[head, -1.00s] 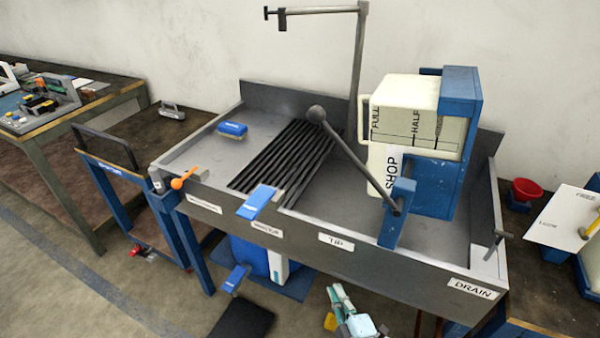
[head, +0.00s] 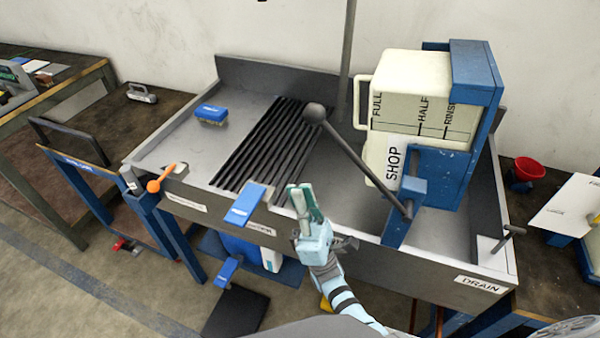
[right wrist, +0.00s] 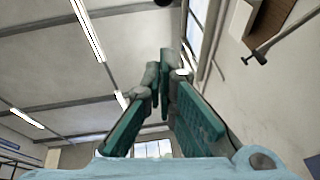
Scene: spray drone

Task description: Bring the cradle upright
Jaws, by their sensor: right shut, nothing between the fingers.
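The cradle is a blue frame (head: 470,85) at the right of the grey sink in the head view. It holds a cream tank (head: 408,82) whose FULL, HALF and RINSE marks read sideways, so both appear tipped over. A dark lever (head: 365,158) runs from the cradle's blue bracket (head: 404,210) up and left to a round knob (head: 315,112). My right gripper (head: 303,196) is shut and empty, pointing up, in front of and below the knob, apart from the lever. The right wrist view shows its teal fingers (right wrist: 165,95) against the ceiling. My left gripper is not in view.
The sink's front rim (head: 350,243) is beside my right gripper. A blue tap-like paddle (head: 248,204), an orange-knobbed handle (head: 160,180) and a blue brush (head: 211,114) are to the left. A tall post (head: 346,60) stands behind the knob. A red funnel (head: 528,168) is far right.

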